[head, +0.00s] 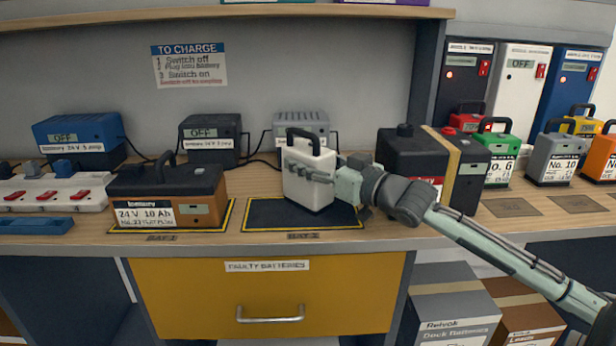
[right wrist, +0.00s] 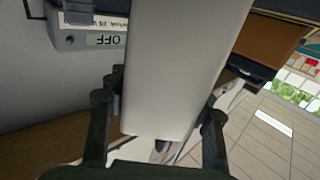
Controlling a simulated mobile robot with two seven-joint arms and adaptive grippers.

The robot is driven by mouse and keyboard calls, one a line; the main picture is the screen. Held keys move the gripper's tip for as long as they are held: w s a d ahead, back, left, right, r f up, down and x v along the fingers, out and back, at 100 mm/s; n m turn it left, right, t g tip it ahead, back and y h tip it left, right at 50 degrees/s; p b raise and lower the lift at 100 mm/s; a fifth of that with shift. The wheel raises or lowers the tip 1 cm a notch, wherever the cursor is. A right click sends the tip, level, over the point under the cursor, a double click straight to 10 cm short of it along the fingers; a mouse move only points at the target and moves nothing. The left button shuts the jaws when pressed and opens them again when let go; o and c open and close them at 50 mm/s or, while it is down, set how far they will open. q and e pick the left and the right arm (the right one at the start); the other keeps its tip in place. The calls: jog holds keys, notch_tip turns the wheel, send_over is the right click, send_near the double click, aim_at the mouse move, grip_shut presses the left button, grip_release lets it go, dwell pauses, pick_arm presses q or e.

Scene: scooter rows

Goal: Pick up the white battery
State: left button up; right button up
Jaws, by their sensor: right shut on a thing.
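The white battery (head: 312,181) has a black carry handle on top and is upright at the dark right-hand mat, BAY 2 (head: 265,214), on the bench. My right gripper (head: 308,174) reaches in from the right and is shut on the battery's body. I cannot tell whether the battery's base touches the mat. In the right wrist view the white battery (right wrist: 170,65) fills the middle, between the dark fingers. The left gripper is not in view.
A brown and black battery (head: 168,195) stands on the left mat. A dark battery with tape (head: 412,160) stands close to the right, behind my arm. Chargers (head: 209,140) line the back wall. A yellow drawer (head: 265,290) is below the bench edge.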

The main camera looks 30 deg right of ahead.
grip_shut()
jog(key=shift+r, duration=0.6)
notch_tip(320, 180, up, 9)
jog(key=shift+r+p, duration=0.1)
jog(key=shift+p, duration=0.3)
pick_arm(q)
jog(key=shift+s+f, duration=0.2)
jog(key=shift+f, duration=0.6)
